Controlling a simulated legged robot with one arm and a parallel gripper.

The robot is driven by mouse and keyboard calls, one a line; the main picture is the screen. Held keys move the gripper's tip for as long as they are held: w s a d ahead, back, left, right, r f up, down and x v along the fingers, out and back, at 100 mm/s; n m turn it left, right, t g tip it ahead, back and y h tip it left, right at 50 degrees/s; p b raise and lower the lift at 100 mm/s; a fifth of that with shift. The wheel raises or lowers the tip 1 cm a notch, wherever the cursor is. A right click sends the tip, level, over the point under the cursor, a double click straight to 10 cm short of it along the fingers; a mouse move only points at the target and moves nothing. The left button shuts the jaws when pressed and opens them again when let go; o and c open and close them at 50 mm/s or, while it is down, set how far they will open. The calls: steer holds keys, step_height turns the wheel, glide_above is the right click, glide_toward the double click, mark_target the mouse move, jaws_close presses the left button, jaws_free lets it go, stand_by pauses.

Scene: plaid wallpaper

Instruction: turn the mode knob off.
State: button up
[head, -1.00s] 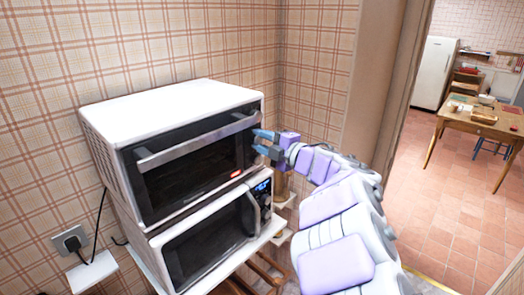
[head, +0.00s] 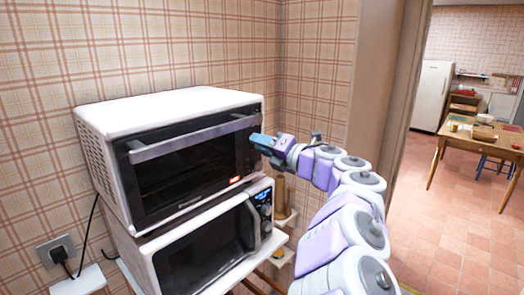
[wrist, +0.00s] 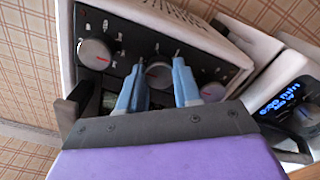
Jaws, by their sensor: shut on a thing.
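The white toaster oven (head: 170,106) stands on top of a microwave, its dark control panel at the front right. In the wrist view the panel shows three round grey knobs in a row. My gripper (head: 257,139) is at this panel in the head view. In the wrist view its two blue fingers (wrist: 157,66) are on either side of the middle knob (wrist: 158,75), shut on it. The left knob (wrist: 93,53) and right knob (wrist: 212,91) stand free, each with a red mark. I cannot tell from labels which is the mode knob.
The microwave (head: 205,250) with a lit blue display is just below. The oven's door handle (head: 190,140) juts out left of my gripper. A wall corner and doorway edge (head: 385,130) are on the right. A table (head: 455,140) is far off.

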steer(key=shift+f+n, duration=0.3)
steer(key=o, duration=1)
steer(key=shift+w, duration=0.2)
steer(key=shift+o, duration=0.2)
steer(key=shift+s+r, duration=0.1)
steer(key=shift+r, duration=0.05)
steer(key=p+v, duration=0.2)
steer(key=v, duration=1.5)
steer(key=shift+p, duration=0.3)
steer(key=shift+s+d, duration=0.1)
steer(key=shift+d, duration=0.05)
